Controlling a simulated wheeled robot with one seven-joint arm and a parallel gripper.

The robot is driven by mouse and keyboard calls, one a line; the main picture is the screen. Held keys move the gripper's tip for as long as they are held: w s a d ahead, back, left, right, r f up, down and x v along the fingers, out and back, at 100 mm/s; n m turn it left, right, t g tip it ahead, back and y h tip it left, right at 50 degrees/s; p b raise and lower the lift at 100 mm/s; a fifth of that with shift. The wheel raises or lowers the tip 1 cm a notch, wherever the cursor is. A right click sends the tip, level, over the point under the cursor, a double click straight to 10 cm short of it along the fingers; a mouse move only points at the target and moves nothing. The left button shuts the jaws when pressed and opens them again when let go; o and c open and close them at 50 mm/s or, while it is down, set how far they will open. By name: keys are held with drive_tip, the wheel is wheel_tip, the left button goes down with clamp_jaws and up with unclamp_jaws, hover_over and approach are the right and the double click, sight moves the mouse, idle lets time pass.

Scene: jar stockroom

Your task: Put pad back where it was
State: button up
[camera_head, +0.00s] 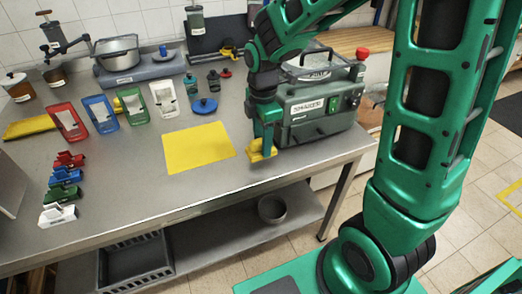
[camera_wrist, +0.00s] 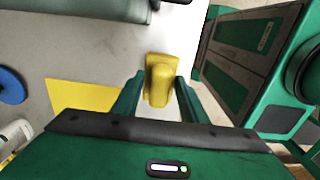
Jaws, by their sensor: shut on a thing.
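A yellow pad (camera_head: 259,153) with a raised grip is between my gripper's fingers, near the table's front edge. It also shows in the wrist view (camera_wrist: 159,72). My gripper (camera_head: 265,137) points down and is shut on the pad's grip; the fingers partly hide it. I cannot tell whether the pad touches the table or hangs just above it. A flat yellow mat (camera_head: 198,147) lies bare on the table to the left of the pad.
A dark green machine (camera_head: 318,112) stands close on the right of my gripper. A blue disc with a knob (camera_head: 205,106) and coloured holders (camera_head: 101,113) are behind and left. Several coloured clamps (camera_head: 63,193) stand at the left. The table's front middle is clear.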

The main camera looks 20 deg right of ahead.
drive_tip(key=shift+w+d+f, duration=0.15)
drive_tip(key=shift+f, duration=2)
drive_tip(key=o, duration=1.1)
wheel_tip(320, 180, up, 12)
drive_tip(key=shift+r, duration=0.1)
